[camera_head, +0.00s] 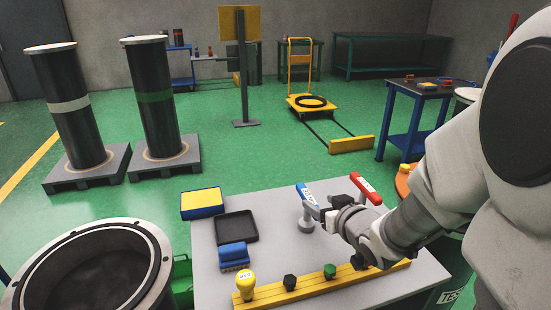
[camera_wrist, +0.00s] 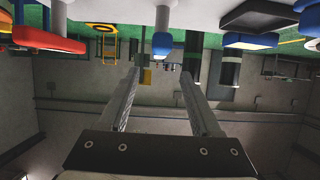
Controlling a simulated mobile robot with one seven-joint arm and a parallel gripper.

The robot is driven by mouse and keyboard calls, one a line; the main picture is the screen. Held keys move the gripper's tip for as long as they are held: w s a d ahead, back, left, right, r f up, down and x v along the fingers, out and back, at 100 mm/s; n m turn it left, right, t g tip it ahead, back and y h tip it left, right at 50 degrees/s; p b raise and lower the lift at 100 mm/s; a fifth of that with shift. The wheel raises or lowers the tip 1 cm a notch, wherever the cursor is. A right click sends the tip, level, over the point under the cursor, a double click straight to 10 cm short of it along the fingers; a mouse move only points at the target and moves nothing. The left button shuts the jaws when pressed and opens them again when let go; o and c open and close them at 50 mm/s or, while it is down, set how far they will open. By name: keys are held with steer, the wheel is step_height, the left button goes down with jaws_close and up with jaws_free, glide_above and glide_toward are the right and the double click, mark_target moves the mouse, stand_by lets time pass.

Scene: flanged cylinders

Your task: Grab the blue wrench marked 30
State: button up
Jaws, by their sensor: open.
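The blue wrench (camera_head: 307,195) stands at the back of the grey table, its blue handle on top with a white label; the number is too small to read. In the wrist view, which is upside down, the blue wrench (camera_wrist: 162,43) shows end-on, ahead of and between my fingers in the picture. My gripper (camera_head: 322,211) is open and empty, just right of the blue handle in the head view. Its fingers also show in the wrist view (camera_wrist: 160,72). I cannot tell how far they are from the handle.
A red-handled tool (camera_head: 365,188) stands close on the right. A black tray (camera_head: 237,227), blue brush (camera_head: 234,255) and yellow-blue box (camera_head: 202,203) lie left. A yellow rail (camera_head: 310,285) with several knobs runs along the front. Bare table lies between tray and wrench.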

mark_target(310, 198)
steer(key=shift+w+p, duration=0.3)
steer(key=shift+p, duration=0.45)
steer(key=b+x, duration=0.1)
steer(key=x, duration=0.2)
steer(key=f+b+x, duration=0.1)
steer(key=x, duration=0.2)
steer(key=shift+f, duration=0.2)
steer(key=shift+w+a+f, duration=0.15)
steer(key=shift+w, duration=0.45)
jaws_close()
